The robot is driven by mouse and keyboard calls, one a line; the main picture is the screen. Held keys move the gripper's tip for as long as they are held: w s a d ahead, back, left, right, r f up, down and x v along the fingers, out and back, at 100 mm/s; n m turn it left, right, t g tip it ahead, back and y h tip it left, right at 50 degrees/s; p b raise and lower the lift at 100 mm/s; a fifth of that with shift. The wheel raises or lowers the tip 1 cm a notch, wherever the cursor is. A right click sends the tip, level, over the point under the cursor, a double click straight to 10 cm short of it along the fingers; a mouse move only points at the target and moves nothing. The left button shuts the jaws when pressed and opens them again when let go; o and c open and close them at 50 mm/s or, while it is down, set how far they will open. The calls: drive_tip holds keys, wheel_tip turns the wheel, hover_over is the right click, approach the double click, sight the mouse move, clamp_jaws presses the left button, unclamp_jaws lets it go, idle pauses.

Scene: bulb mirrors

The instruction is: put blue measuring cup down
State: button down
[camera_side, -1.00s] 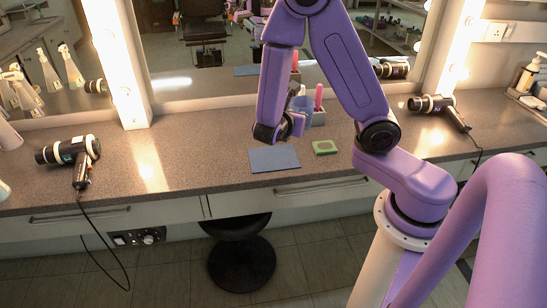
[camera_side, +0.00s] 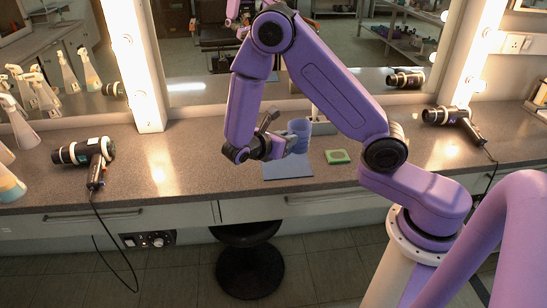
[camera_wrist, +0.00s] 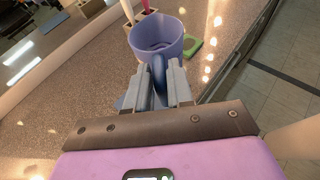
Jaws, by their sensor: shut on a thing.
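The blue measuring cup (camera_side: 300,134) is held upright by my gripper (camera_side: 284,144). In the wrist view, the cup's open top (camera_wrist: 156,36) faces the camera and looks empty. My gripper's fingers (camera_wrist: 158,84) are shut on its handle, which runs between them. In the side view the cup shows just above the back right part of a flat blue-grey mat (camera_side: 288,170) on the counter. Whether its bottom touches anything is hard to tell.
A green sponge-like block (camera_side: 338,156) lies right of the mat; it also shows in the wrist view (camera_wrist: 193,46). A holder with a pink item (camera_wrist: 147,8) stands behind the cup. Hair dryers lie at left (camera_side: 84,154) and right (camera_side: 455,122). A large mirror backs the counter.

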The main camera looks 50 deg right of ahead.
drive_tip(key=shift+w+d+f, duration=0.15)
drive_tip(key=shift+w+f, duration=0.65)
drive_tip(key=shift+f, duration=0.7)
drive_tip(key=shift+w+d+f, duration=0.1)
drive_tip(key=shift+w+f, duration=0.75)
drive_tip(key=shift+f, duration=0.65)
drive_tip(key=shift+w+d+f, duration=0.15)
drive_tip(key=shift+w+f, duration=0.65)
drive_tip(key=shift+f, duration=0.7)
drive_tip(key=shift+f, duration=0.1)
drive_tip(key=c, duration=1)
unclamp_jaws()
